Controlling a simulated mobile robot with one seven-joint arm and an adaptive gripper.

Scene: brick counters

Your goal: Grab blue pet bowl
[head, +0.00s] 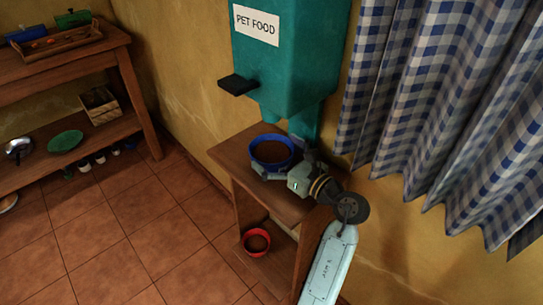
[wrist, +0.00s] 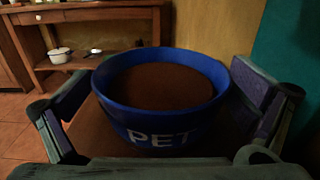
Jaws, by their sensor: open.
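The blue pet bowl (head: 272,153) stands upright on the top of a small wooden stand, below the pet food dispenser. It is full of brown food. In the wrist view the bowl (wrist: 158,132) shows large and close, with "PET" on its near side. My gripper (head: 268,172) is at the near side of the bowl in the head view. In the wrist view its two fingers (wrist: 160,112) are spread wide, one on each side of the bowl. The gripper is open. I cannot tell whether either finger touches the bowl.
A red bowl (head: 256,242) sits on the stand's lower shelf. A checked curtain (head: 430,100) hangs at right. A wooden shelf unit (head: 80,60) stands at left. The tiled floor between is clear.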

